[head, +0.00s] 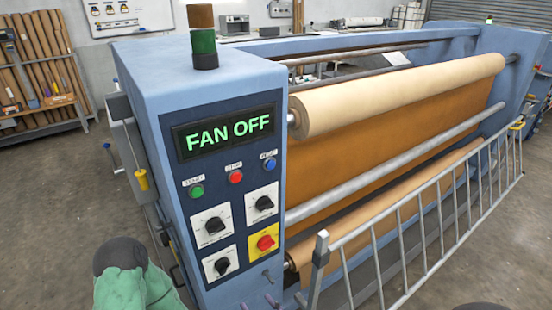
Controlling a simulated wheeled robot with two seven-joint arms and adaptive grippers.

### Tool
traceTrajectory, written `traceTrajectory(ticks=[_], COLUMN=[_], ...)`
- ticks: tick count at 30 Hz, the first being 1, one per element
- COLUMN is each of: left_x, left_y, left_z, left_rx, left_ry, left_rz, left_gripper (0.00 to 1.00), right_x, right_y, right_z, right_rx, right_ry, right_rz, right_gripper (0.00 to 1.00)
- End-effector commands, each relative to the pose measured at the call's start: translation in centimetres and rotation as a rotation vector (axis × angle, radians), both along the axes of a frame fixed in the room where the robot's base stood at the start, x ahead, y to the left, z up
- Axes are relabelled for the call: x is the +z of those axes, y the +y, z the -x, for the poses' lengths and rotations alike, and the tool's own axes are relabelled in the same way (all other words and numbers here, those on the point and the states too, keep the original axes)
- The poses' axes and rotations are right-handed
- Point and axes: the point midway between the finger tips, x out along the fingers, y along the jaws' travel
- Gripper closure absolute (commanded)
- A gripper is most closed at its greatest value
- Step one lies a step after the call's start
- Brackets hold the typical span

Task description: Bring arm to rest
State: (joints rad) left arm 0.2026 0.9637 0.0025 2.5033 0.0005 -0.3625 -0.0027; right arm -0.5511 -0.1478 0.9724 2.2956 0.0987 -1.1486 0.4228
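Neither of my grippers can be made out in the head view. A dark and green rounded part, which looks like my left arm, shows at the lower left, in front of the machine. A dark sliver at the bottom edge on the right may be part of my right arm. The blue calender press (195,85) stands in front of me. Its display (228,133) reads FAN OFF in green. Below it are a green button (197,191), a red button (235,177), a blue button (269,164), black knobs (215,225) and a red switch (265,242) on a yellow plate.
A metal guard rail (400,235) runs along the press front at the right. Cream rollers (400,95) lie behind it. A yellow-handled pull (141,180) hangs on the left side. Small mauve shapes at the bottom edge are unclear. Floor (60,190) is clear at left.

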Motion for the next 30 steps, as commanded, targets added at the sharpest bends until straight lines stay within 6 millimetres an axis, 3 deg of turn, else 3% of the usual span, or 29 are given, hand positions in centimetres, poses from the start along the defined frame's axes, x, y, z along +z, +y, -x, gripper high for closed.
traceTrajectory(ticks=[6, 14, 24, 30], left_x=[0.4, 0.7, 1.2, 1.4], left_y=[0.0, 0.0, 0.0, 0.0], left_z=[0.0, 0.0, 0.0, 0.0], left_rx=[0.0, 0.0, 0.0, 0.0], left_ry=[0.0, 0.0, 0.0, 0.0], left_rz=[0.0, 0.0, 0.0, 0.0], left_gripper=[0.6, 0.6, 0.6, 0.6], right_x=[-6.6, -14.4, -23.8, -27.4], right_y=[-3.4, -7.5, -12.3, -13.9], right_z=[-1.9, -1.5, 3.1, 6.7], right_rx=[-0.028, -0.015, 0.064, 0.128], right_ry=[0.216, 0.479, 0.837, 1.003], right_rz=[0.165, 0.308, 0.398, 0.4], right_gripper=[0.36, 0.36, 0.36, 0.36])
